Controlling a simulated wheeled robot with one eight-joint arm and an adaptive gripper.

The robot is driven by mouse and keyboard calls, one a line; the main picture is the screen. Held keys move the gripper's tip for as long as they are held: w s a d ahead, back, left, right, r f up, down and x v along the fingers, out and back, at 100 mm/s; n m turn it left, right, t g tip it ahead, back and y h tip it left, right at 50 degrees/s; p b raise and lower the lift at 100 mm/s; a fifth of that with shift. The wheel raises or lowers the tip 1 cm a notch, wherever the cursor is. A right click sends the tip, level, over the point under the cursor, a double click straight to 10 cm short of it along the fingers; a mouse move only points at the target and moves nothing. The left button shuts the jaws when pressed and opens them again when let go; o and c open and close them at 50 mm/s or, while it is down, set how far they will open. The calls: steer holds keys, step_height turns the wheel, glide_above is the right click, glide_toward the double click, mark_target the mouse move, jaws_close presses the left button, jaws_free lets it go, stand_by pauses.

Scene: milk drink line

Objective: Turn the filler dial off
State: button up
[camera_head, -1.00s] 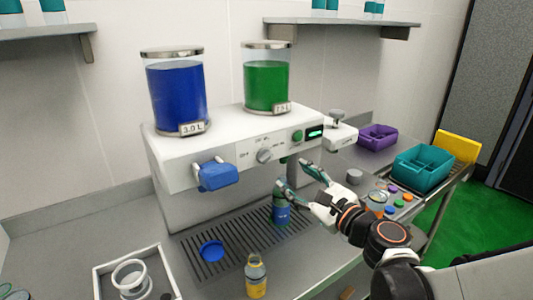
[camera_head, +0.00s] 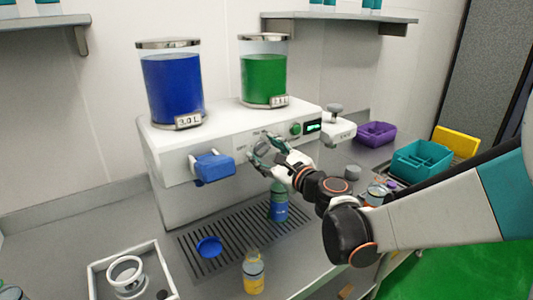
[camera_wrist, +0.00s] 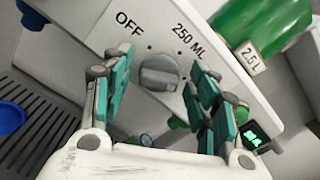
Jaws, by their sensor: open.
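The grey filler dial (camera_wrist: 160,72) sits on the white filler's front panel in the wrist view, with OFF and 250 ML printed around it. I cannot tell which mark it points to. My gripper (camera_wrist: 158,82) is open, with one teal-padded finger on each side of the dial and a gap to each. In the head view my gripper (camera_head: 265,150) is at the front panel of the filler (camera_head: 178,168), its fingers partly covering the dial. A bottle with a blue label (camera_head: 279,207) stands below the gripper on the drip grate.
A blue tap (camera_head: 214,167) juts out left of the dial, and a green button (camera_head: 295,129) is to its right. A yellow-filled bottle (camera_head: 254,272) and a blue cap (camera_head: 209,247) are in front. Teal (camera_head: 421,160) and purple (camera_head: 376,134) bins stand at right.

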steer(key=c, duration=1.1)
steer(key=shift+o, duration=0.2)
steer(key=shift+n, duration=0.3)
steer(key=n, duration=0.9)
steer(key=shift+s+a+f+n, duration=0.1)
steer(key=shift+f+n, duration=0.1)
steer(key=shift+n, duration=0.2)
steer(key=n, duration=0.7)
steer(key=shift+f+b, duration=0.15)
steer(key=shift+b, duration=0.2)
steer(key=n, duration=0.6)
steer(key=shift+f, duration=0.1)
steer(key=shift+n, duration=0.4)
